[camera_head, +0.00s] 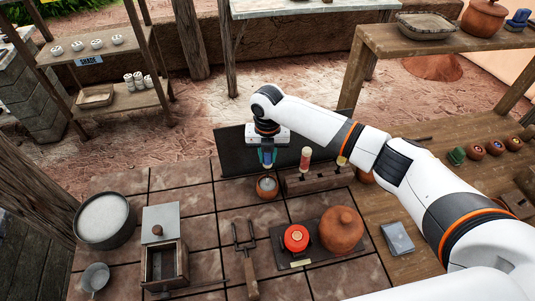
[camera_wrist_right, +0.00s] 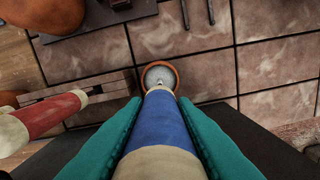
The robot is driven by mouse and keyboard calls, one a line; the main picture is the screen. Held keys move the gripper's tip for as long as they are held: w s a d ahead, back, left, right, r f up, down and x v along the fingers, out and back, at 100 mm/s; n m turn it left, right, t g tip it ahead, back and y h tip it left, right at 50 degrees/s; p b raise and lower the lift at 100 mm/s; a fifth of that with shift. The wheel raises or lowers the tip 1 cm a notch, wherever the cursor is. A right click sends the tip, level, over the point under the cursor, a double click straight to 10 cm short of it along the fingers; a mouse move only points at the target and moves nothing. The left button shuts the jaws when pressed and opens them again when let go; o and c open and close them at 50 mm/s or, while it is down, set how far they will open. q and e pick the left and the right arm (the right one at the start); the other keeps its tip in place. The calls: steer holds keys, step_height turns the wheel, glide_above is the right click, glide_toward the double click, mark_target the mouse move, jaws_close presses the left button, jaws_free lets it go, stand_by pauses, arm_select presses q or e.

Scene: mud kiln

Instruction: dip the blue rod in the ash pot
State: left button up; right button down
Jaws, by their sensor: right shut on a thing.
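My right gripper (camera_head: 267,158) is above the ash pot (camera_head: 267,190), a small round clay pot on the tiled top. Its teal fingers, seen in the right wrist view (camera_wrist_right: 160,128), are shut on the blue rod (camera_wrist_right: 159,122), which has pale ends. The rod points down at the pot. In the right wrist view, its narrow far end overlaps the near part of the pot's grey ash (camera_wrist_right: 159,74). I cannot tell whether the tip touches the ash or is just above it. My left gripper is not in view.
A wooden rack (camera_head: 318,180) with a red rod (camera_head: 305,158) stands just right of the pot. A clay jar (camera_head: 341,230), a red-topped item (camera_head: 295,238) and tongs (camera_head: 247,262) are nearer. A wooden box (camera_head: 162,262) and grey basin (camera_head: 103,219) stand left.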

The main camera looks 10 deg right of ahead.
steer(key=shift+r+p, duration=2.55)
steer(key=shift+r, duration=0.55)
